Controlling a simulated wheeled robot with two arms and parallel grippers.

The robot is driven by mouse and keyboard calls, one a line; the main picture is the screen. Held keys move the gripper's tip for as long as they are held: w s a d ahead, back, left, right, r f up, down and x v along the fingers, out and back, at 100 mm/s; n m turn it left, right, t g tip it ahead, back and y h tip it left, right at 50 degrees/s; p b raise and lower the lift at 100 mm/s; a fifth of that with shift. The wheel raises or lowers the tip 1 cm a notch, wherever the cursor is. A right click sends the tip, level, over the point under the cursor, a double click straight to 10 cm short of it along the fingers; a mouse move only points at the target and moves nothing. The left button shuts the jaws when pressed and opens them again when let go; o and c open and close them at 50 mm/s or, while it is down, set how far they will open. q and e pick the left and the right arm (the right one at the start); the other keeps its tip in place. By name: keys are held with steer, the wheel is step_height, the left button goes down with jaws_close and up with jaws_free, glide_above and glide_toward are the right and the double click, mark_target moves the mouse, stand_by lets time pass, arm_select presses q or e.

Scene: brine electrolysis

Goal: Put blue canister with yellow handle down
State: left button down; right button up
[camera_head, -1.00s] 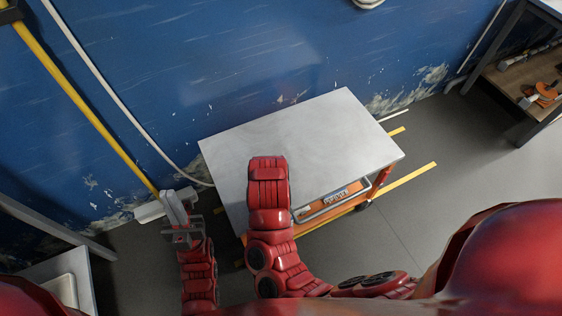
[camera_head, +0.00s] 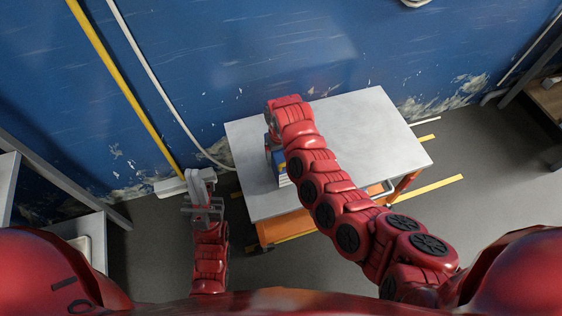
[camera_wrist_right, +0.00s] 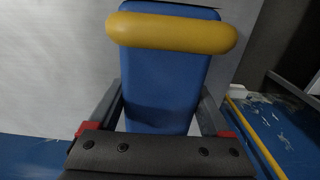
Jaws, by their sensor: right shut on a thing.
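The blue canister with its yellow handle (camera_wrist_right: 170,32) fills the middle of the right wrist view, its blue body (camera_wrist_right: 165,85) between the two grey fingers of my right gripper (camera_wrist_right: 160,112). The gripper is shut on the canister. In the head view a small part of the blue canister (camera_head: 281,168) shows beside my right arm, over the left part of the cart's grey top (camera_head: 370,130); my arm hides the rest. I cannot tell whether the canister touches the top. My left gripper (camera_head: 203,210) is empty, left of the cart; its finger gap is unclear.
The cart has an orange lower body (camera_head: 285,226) and stands close to the blue wall (camera_head: 240,50). The middle and right of its top are clear. A yellow pipe (camera_head: 125,85) and a white pipe run along the wall at left. A shelf stands at far right.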

steer(key=shift+w, duration=0.25)
steer(key=shift+f, duration=1.75)
